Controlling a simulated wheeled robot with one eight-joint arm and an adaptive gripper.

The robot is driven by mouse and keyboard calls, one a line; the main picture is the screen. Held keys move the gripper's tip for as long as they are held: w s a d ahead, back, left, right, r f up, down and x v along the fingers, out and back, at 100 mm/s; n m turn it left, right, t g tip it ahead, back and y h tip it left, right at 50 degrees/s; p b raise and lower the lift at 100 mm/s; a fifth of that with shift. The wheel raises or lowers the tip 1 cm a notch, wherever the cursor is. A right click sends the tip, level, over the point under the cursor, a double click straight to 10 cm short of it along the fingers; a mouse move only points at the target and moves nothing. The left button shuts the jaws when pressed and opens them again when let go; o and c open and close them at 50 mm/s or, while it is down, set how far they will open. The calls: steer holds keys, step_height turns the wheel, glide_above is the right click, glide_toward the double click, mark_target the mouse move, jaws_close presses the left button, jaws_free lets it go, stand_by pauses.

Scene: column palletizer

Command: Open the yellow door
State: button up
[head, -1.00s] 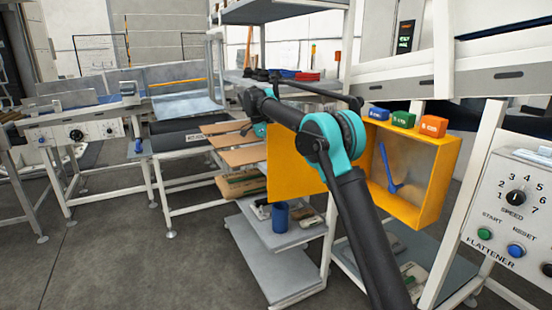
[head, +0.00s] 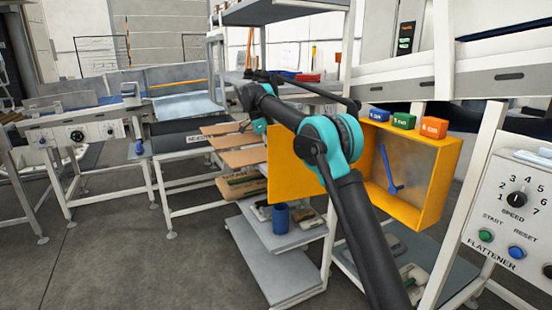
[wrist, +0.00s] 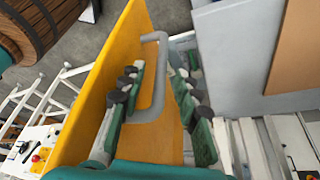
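The yellow door (head: 289,173) stands swung out to the left of its yellow box (head: 436,187), and the box's inside shows. A blue tool-like object (head: 388,169) is inside the box. In the wrist view the yellow door (wrist: 122,42) rises on the left, with a grey bar handle (wrist: 161,60) on it. My gripper (wrist: 159,76) is open, its fingers apart on either side of the handle's bar; contact cannot be told. In the head view my arm crosses in front of part of the door and box, and the fingers are not clearly visible.
A control panel (head: 508,210) is at the right. Below the door are grey shelves (head: 262,258) with a blue cup (head: 281,218). Floor at the lower left is clear.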

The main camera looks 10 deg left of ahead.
mark_target(269, 141)
steer(key=shift+v, duration=2.7)
